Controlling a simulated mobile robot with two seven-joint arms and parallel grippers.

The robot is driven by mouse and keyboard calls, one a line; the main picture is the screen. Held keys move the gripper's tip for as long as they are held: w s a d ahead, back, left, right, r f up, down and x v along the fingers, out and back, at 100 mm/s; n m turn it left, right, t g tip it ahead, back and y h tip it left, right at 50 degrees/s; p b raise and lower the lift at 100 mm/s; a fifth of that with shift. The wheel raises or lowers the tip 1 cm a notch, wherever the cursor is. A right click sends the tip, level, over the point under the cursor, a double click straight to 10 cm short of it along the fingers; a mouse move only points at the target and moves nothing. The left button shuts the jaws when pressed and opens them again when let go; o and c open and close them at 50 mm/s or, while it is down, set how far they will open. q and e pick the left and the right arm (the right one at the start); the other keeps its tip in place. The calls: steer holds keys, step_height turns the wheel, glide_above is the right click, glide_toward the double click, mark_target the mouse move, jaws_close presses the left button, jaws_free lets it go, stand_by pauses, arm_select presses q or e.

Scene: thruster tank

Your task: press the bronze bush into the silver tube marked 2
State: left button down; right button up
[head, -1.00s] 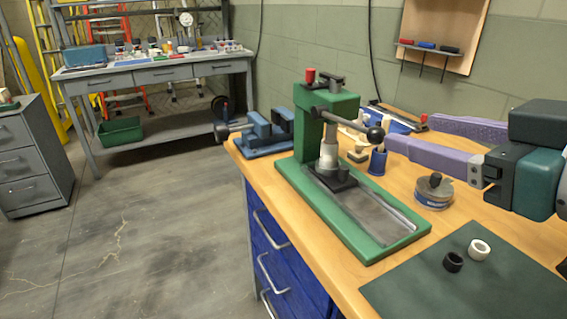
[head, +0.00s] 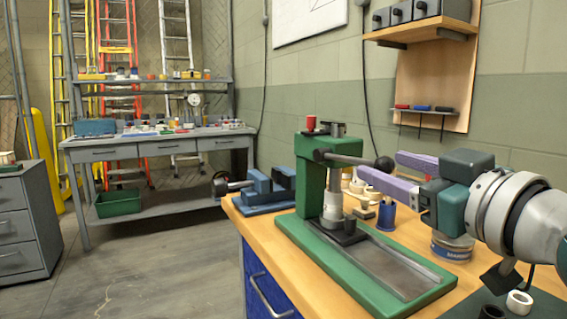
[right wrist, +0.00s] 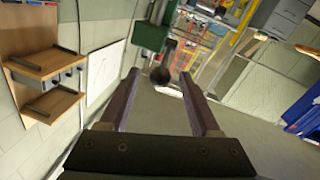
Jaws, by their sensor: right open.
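The green press (head: 318,180) stands on the bench. A silver cylinder (head: 333,206) stands upright under its head on a black block; I cannot tell where ram and tube meet, or read any mark. No bronze bush can be made out. The press lever (head: 345,158) points right and ends in a dark ball knob (head: 384,164). My right gripper (head: 379,166) is open, its purple fingers pointing at the lever end. In the right wrist view the knob (right wrist: 160,75) shows between the fingertips, with clear gaps on both sides. My left gripper is out of view.
A blue vise (head: 265,190) sits left of the press. A round tin (head: 452,247) stands below my right gripper. A white ring (head: 519,302) and a black ring (head: 491,312) lie on the dark mat at the front right. A blue cup (head: 386,215) stands behind the press.

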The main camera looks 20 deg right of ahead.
steer(key=shift+w, duration=1)
jaws_close()
stand_by(0.8)
